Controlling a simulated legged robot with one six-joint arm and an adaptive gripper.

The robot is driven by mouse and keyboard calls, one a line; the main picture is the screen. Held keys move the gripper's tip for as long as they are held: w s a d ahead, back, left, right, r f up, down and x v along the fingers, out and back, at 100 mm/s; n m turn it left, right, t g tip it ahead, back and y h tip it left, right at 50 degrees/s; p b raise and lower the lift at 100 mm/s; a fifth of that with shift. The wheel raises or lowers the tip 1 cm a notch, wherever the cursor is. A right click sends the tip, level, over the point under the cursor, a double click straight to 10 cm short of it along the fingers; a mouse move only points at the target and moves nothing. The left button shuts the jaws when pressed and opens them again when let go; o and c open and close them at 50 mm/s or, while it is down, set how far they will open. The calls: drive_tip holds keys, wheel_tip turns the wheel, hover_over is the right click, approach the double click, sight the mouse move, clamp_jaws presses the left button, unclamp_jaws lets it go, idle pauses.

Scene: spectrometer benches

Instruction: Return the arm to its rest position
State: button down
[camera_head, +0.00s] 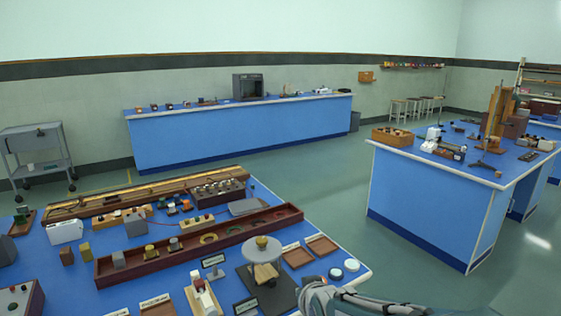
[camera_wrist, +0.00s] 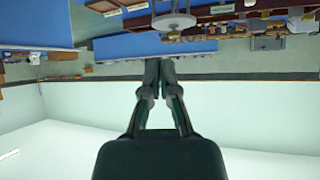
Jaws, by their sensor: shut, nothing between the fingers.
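My gripper (camera_wrist: 159,66) shows in the wrist view with its two fingers together and nothing between them. The wrist view is upside down, with the benches at the top and the pale wall below. The gripper touches nothing that I can see. The gripper's fingers cannot be made out there.
The near blue bench (camera_head: 335,262) is crowded with a long wooden tray (camera_head: 200,240), a round-topped stand (camera_head: 262,250) and small blocks. Another blue bench (camera_head: 425,180) stands right, and a long one (camera_head: 240,132) at the back. Green floor (camera_head: 310,185) between them is clear.

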drive_tip(key=s+d+r+g, duration=0.1)
drive_tip(key=s+d, duration=0.2)
drive_tip(key=s, duration=0.4)
drive_tip(key=s+d+r+m+g+h, duration=0.1)
drive_tip(key=s+d+r+g, duration=0.1)
drive_tip(key=s+d, duration=0.2)
drive_tip(key=s+d+r+m+g+h, duration=0.1)
drive_tip(key=s+d+r, duration=0.1)
drive_tip(key=s, duration=0.8)
drive_tip(key=shift+s+d+g, duration=0.35)
drive_tip(key=shift+d+g, duration=0.05)
drive_tip(key=shift+d, duration=0.35)
